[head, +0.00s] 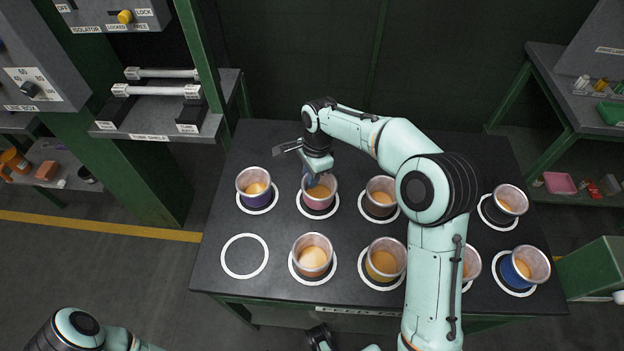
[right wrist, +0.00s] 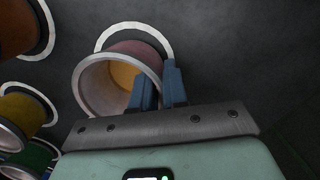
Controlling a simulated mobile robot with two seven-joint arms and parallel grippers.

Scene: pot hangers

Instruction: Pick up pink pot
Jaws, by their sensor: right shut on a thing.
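The pink pot (head: 319,203) stands in the back row of the dark table, on a white ring, second from the left. Its pale rim and orange contents face up. My right gripper (head: 311,176) reaches down to the pot's far side. In the right wrist view, its blue fingers (right wrist: 159,88) are shut on the wall of the pink pot (right wrist: 142,50), one inside the rim and one outside. The pot still appears to be over its ring. A dark part that looks like my left gripper (head: 321,337) shows at the bottom edge, mostly cut off.
An orange-brown pot (head: 313,262), a yellow pot (head: 384,266) and a blue pot (head: 524,272) stand in front. The front-left ring (head: 244,237) is empty.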

